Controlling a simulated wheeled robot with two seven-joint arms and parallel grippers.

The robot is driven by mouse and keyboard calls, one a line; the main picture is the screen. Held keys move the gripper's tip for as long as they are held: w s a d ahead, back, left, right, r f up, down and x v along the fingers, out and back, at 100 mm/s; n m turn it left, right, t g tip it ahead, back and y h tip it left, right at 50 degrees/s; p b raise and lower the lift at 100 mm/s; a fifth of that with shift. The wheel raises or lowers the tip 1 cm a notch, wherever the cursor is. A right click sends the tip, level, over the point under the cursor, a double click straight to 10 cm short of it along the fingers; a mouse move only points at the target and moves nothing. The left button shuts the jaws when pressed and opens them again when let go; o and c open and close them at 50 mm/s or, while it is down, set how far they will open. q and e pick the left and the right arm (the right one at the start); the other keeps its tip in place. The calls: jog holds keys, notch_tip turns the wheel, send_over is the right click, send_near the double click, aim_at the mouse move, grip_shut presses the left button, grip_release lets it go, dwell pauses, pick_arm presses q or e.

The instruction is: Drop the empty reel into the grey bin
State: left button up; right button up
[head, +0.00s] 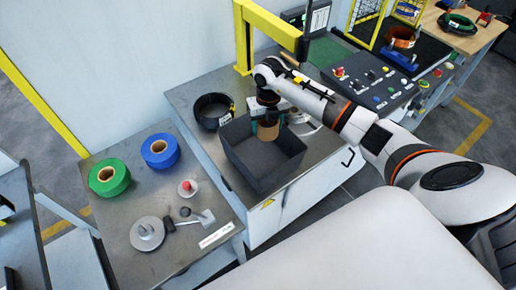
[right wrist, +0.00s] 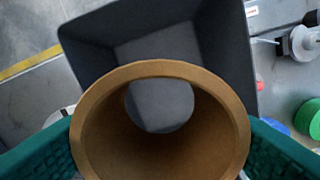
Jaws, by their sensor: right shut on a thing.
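The empty reel is a plain brown hollow cylinder (head: 267,131); it also fills the middle of the right wrist view (right wrist: 160,75). My right gripper (head: 267,122) is shut on it, with a teal finger pad on each side. The grey bin (head: 247,165) is an open-topped box on the metal bench. The reel is held over the bin's opening. Through the reel's bore I see the bin's grey floor, and the bin's wall (right wrist: 90,60) shows beyond the reel. My left gripper is not in view.
A black coil (head: 213,110) sits just left of the bin. A lower table holds a green roll (head: 109,177), a blue roll (head: 160,150) and a grey dispenser (head: 147,234). A yellow post (head: 243,40) and a control panel (head: 375,80) stand behind and right.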

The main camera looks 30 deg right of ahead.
notch_tip(320, 180, down, 5)
jog(key=b, duration=0.3)
jog(key=shift+f, duration=0.15)
jog(key=o, duration=1.2)
jog(key=shift+c, duration=0.2)
